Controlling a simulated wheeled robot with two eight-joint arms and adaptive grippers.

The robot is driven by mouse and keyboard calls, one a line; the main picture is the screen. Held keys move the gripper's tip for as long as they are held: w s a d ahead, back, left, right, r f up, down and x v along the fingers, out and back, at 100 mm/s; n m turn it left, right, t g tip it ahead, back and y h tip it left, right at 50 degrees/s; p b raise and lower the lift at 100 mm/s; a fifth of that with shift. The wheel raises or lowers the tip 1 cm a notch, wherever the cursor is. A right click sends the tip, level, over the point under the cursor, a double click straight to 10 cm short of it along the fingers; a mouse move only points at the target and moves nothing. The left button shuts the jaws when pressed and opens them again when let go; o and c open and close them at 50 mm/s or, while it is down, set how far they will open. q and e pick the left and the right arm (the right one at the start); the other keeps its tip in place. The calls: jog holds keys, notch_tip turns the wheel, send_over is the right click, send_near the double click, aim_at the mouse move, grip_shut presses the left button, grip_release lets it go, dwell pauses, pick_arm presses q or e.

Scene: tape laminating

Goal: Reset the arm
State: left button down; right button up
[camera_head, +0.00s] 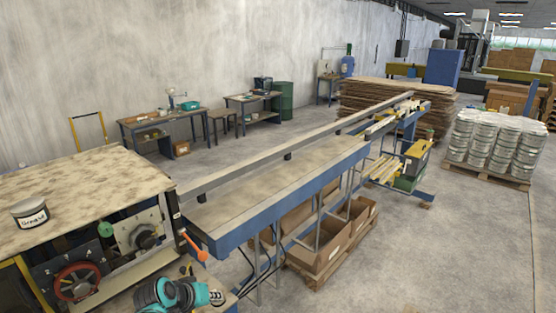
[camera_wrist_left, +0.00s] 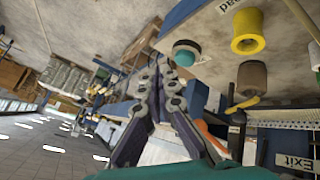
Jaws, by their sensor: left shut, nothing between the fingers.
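My left arm is teal and dark grey and shows low in the head view. My left gripper (camera_head: 216,298) is at its right end, in front of the machine and near the bottom edge. In the left wrist view, the two fingers of my left gripper (camera_wrist_left: 162,68) are together at the tips, with nothing between them. My right gripper is in neither view.
The machine (camera_head: 90,190) has a grease tin (camera_head: 30,212) on top, a red handwheel (camera_head: 77,282) and an orange-ended lever (camera_head: 195,246). A long blue-framed bench (camera_head: 270,195) runs behind. The wrist view shows a yellow knob (camera_wrist_left: 249,30) near the fingers.

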pick_arm(q)
jog(key=s+f+m+y+b, duration=0.2)
jog(key=s+f+y+b, duration=0.1)
jog(key=s+f+b, duration=1.2)
jog(key=s+d, duration=0.1)
jog(key=s, duration=0.3)
jog(key=shift+s+f+b, duration=0.15)
jog(key=shift+f+b, duration=0.15)
jog(key=shift+b, duration=0.1)
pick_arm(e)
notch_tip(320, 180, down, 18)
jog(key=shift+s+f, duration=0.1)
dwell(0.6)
